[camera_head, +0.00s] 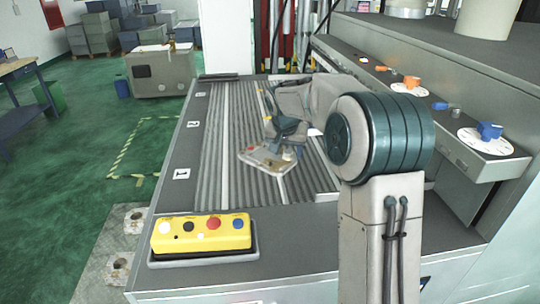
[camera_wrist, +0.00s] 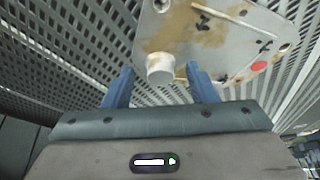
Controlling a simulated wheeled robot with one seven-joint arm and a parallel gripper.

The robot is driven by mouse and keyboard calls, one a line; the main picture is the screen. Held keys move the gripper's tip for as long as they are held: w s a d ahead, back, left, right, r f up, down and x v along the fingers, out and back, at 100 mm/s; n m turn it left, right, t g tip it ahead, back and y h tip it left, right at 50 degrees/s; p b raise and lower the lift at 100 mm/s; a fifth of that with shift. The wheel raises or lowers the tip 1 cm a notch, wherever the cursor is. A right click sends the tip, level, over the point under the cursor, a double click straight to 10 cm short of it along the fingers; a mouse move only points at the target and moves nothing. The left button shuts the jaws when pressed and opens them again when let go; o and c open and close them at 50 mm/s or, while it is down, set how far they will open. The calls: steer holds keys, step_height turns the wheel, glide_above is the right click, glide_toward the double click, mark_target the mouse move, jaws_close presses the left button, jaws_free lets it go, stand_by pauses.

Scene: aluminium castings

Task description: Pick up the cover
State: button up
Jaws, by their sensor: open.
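The cover (camera_head: 262,158) is a flat, pale metal casting with brownish stains, lying on the ribbed grey table top in the head view. In the wrist view the cover (camera_wrist: 225,38) fills the upper middle, with dark marks, holes and a red dot at its right. A short round pale boss (camera_wrist: 160,69) stands up from its near edge. My gripper (camera_wrist: 158,82) is open, its two blue fingers on either side of the boss with gaps visible. In the head view my gripper is over the cover's far right part and hides some of it.
A yellow button box (camera_head: 201,234) sits at the table's front left. Number labels (camera_head: 181,174) run along the left edge. A shelf (camera_head: 455,128) on the right carries round white discs with orange and blue parts. The slatted surface left of the cover is clear.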

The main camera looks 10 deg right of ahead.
steer(key=shift+f, duration=0.15)
jaws_close()
